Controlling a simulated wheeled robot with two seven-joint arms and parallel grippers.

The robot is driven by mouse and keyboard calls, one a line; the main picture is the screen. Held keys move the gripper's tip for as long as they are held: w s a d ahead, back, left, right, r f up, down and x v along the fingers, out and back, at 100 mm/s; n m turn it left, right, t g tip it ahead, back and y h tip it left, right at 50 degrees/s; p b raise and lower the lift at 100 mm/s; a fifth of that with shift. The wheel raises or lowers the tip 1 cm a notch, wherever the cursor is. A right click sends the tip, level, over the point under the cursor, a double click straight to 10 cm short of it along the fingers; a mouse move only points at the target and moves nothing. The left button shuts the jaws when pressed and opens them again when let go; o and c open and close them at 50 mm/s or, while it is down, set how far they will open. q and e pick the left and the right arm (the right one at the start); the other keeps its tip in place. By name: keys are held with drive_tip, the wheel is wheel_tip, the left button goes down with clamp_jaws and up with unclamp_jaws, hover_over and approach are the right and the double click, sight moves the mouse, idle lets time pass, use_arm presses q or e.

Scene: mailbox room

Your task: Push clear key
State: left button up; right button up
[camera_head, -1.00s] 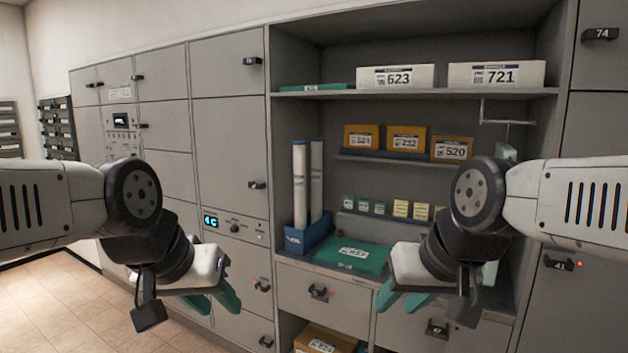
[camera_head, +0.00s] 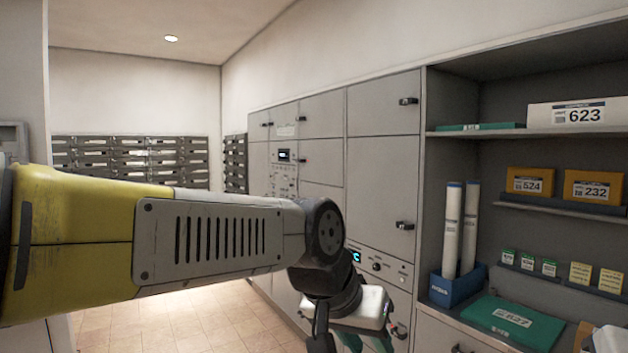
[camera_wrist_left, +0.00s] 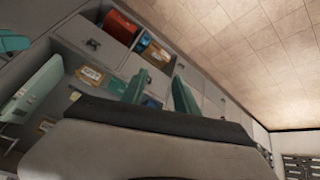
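A locker panel with a small lit display (camera_head: 284,155) and a keypad (camera_head: 284,181) below it is set in the grey locker wall. The keypad is small and far, so I cannot make out its clear key. My left gripper (camera_head: 364,342) hangs at the bottom of the head view, to the right of and nearer than the keypad, touching nothing I can see. In the left wrist view its two teal fingers (camera_wrist_left: 160,88) are apart and empty. A white piece that looks like my right gripper shows at the lower right edge of the head view; its fingers are hidden.
A second panel with a blue display (camera_head: 356,256) and a knob sits lower on the lockers. An open shelf at right holds white tubes in a blue box (camera_head: 457,287), a green parcel (camera_head: 513,322) and labelled boxes. Open tiled floor (camera_head: 180,325) lies left of the lockers.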

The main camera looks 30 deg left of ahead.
use_arm(q)
clamp_jaws()
idle(1.9)
